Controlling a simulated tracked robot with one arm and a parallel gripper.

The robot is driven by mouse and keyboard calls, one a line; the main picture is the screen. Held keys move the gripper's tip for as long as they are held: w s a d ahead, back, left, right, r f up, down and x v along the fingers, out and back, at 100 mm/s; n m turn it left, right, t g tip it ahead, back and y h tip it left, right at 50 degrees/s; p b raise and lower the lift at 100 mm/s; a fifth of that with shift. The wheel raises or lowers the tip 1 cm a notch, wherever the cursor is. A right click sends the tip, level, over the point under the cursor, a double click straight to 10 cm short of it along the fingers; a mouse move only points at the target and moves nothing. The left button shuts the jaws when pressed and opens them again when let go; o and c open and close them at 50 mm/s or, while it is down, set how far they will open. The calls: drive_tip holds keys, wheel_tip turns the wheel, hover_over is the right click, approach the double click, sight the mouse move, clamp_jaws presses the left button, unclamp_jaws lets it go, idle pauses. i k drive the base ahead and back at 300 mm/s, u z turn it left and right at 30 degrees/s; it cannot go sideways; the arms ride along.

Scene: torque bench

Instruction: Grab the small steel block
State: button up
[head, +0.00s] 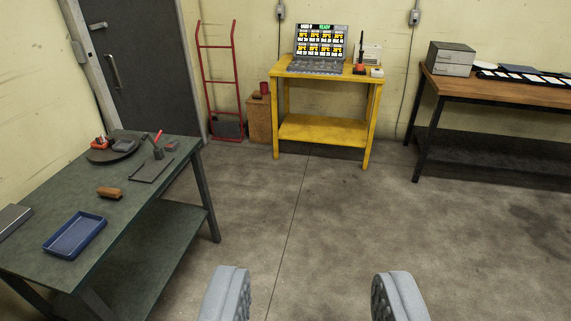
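My gripper (313,290) is open and empty, its two grey fingers wide apart at the bottom of the view, with bare floor between them. I cannot pick out a small steel block for certain. On the green table (62,211) at the left, a small grey block-like thing (125,145) sits on a dark round plate, and a small dark reddish-grey piece (171,146) lies near the table's far right corner. Both are too small to tell their material. My gripper is well to the right of them.
The green table also holds a blue tray (75,235), a brown block (109,193) and a grey flat case (10,220). A yellow stand (322,131) with a laptop (320,48) and a wooden bench (500,88) stand at the back. The middle floor is clear.

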sight(171, 146)
drive_tip(key=z, duration=0.1)
drive_tip(key=i, duration=2.6)
drive_tip(key=u, duration=1.05)
drive_tip(key=i, duration=0.85)
drive_tip(key=u, duration=0.45)
drive_tip(key=k, duration=0.9)
drive_tip(key=u, duration=0.2)
drive_tip(key=i, duration=0.9)
drive_tip(key=z, duration=0.1)
